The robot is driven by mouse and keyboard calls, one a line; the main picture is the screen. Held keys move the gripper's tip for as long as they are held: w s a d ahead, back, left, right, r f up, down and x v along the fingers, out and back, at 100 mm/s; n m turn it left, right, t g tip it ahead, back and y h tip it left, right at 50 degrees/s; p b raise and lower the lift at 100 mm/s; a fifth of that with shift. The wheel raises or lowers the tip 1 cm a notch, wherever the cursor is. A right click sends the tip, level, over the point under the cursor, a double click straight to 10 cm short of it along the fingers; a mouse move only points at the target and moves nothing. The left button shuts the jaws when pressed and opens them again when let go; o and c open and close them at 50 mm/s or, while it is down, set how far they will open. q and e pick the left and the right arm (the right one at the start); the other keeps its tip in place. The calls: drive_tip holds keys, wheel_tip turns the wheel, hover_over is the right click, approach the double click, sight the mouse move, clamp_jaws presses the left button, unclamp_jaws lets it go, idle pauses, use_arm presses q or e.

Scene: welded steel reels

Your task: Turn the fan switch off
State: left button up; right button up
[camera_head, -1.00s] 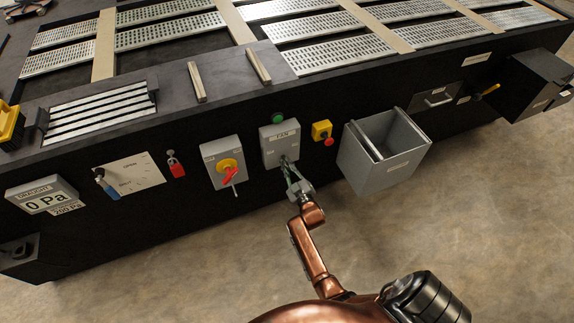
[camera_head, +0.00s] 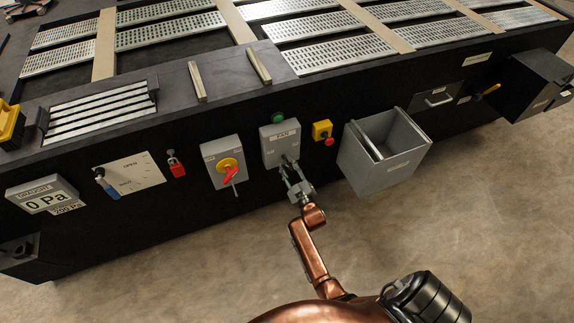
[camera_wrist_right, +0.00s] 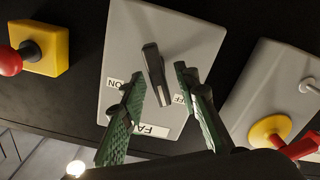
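The fan switch is a grey box labelled FAN (camera_head: 281,143) on the dark front panel. In the right wrist view, which sees it upside down, its dark lever (camera_wrist_right: 153,70) stands nearly upright, slightly tilted. A partly covered OFF label is right of the lever and another small label is left. My right gripper (camera_head: 291,168) is in front of the lower part of the box. In the right wrist view my right gripper (camera_wrist_right: 160,74) is open, with one green-padded finger on each side of the lever and gaps showing between. Contact is not visible. My left gripper is not in view.
A grey box with a red-and-yellow rotary switch (camera_head: 229,168) is left of the fan box. A yellow box with a red button (camera_head: 322,131) is right, then an open grey bin (camera_head: 387,160) that sticks out. Floor in front is clear.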

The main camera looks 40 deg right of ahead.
drive_tip(key=v, duration=0.6)
drive_tip(key=shift+s, duration=0.35)
drive_tip(key=shift+a+f, duration=0.1)
drive_tip(key=shift+a, duration=0.05)
